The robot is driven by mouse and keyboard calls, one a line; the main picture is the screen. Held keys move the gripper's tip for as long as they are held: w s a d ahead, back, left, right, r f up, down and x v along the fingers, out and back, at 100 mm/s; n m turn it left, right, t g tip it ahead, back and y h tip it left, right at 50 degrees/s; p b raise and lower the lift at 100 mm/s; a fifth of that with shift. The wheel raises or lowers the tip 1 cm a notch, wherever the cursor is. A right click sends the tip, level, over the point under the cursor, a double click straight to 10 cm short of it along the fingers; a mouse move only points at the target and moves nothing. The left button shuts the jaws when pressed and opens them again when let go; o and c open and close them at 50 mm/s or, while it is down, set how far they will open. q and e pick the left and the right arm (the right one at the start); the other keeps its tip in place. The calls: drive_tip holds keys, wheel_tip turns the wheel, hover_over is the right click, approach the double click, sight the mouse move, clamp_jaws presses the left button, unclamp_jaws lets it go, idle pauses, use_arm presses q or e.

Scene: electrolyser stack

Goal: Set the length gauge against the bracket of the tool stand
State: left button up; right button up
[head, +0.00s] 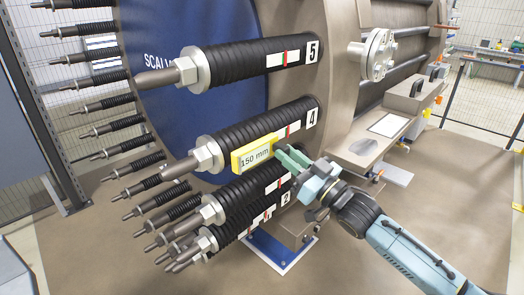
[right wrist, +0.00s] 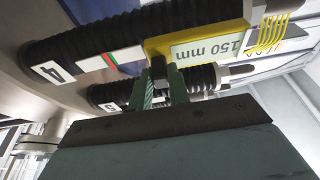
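The length gauge (head: 255,155) is a yellow block with a pale "150 mm" label, beside the front end of the black spring pack marked 4 (head: 262,121). My right gripper (head: 279,150) reaches in from the lower right, its green fingers at the gauge's right end. In the right wrist view the gauge (right wrist: 160,45) shows yellow teeth at its far end, and the fingers (right wrist: 160,88) close on a dark tab under it. Whether the gauge touches the spring pack, I cannot tell. I cannot make out the tool stand or its bracket. My left gripper is not in view.
Several thinner rods stick out at the far left. A flanged port (head: 378,54) and a grey ledge (head: 362,150) are to the right.

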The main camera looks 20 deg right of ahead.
drive_tip(key=shift+o, duration=0.6)
clamp_jaws()
drive_tip(key=shift+s+d, duration=0.1)
drive_tip(key=shift+s, duration=0.15)
drive_tip(key=shift+s+d+p, duration=0.25)
drive_tip(key=shift+s+p, duration=0.15)
drive_tip(key=shift+s, duration=0.2)
drive_tip(key=shift+s+d, duration=0.1)
drive_tip(key=shift+s, duration=0.15)
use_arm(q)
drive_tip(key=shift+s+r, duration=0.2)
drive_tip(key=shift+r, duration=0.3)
use_arm(e)
drive_tip(key=shift+s, duration=0.1)
